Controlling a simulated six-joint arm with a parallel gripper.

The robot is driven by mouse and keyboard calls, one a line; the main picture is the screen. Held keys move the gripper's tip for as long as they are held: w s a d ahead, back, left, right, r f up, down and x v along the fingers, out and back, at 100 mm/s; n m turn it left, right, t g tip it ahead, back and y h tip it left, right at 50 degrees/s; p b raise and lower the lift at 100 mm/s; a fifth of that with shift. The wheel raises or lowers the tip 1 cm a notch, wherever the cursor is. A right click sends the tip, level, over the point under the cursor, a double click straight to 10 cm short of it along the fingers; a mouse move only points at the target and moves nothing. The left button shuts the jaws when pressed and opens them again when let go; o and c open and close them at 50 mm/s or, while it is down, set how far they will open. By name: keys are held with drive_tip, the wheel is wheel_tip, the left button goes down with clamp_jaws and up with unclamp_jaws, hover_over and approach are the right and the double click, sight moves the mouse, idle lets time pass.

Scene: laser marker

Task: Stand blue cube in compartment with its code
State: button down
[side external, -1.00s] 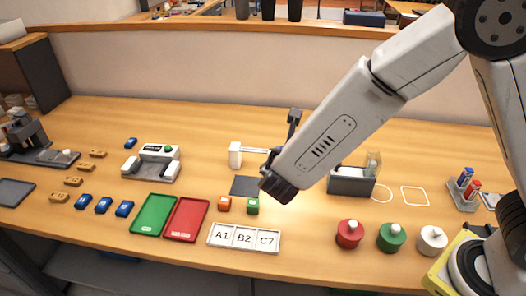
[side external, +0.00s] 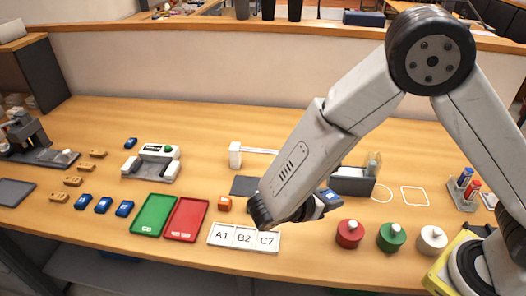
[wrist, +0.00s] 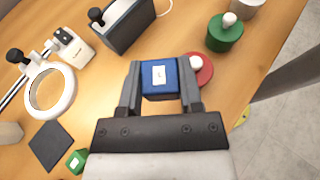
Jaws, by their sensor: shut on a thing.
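My gripper (wrist: 159,76) is shut on the blue cube (wrist: 160,77), which sits between its two fingers in the wrist view. A white label faces the camera, but its code is too small to read. In the side view, the blue cube (side external: 330,197) shows behind the end of my arm, and my gripper (side external: 318,206) is mostly hidden there. The white tray (side external: 243,249) has compartments marked A1, B2 and C7. It lies at the table's front, left of the held cube and apart from it.
Red (side external: 349,234), green (side external: 391,237) and white (side external: 432,239) knobbed pieces stand at the front right. An orange cube (side external: 225,204) is behind the tray. A green cube (wrist: 77,161) and a dark mat (wrist: 51,146) show in the wrist view. A grey box (side external: 352,184) stands behind.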

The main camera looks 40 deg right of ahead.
drive_tip(key=s+a+f+m+g+y, duration=0.2)
drive_tip(key=s+a+m+g+y, duration=0.5)
drive_tip(key=s+m+g, duration=0.3)
drive_tip(key=w+a+r+m+g+y, duration=0.1)
drive_tip(key=w+a+r+m+y, duration=0.1)
drive_tip(key=a+m+y, duration=0.95)
wheel_tip(320, 180, up, 6)
drive_tip(key=m+t+y, duration=0.5)
drive_tip(key=m+t, duration=1.6)
drive_tip(key=m, duration=0.2)
hover_over(245, 238)
wheel_tip(245, 238, down, 12)
drive_tip(key=shift+r, duration=0.25)
drive_tip(key=shift+f, duration=0.25)
drive_tip(key=shift+f, duration=2.25)
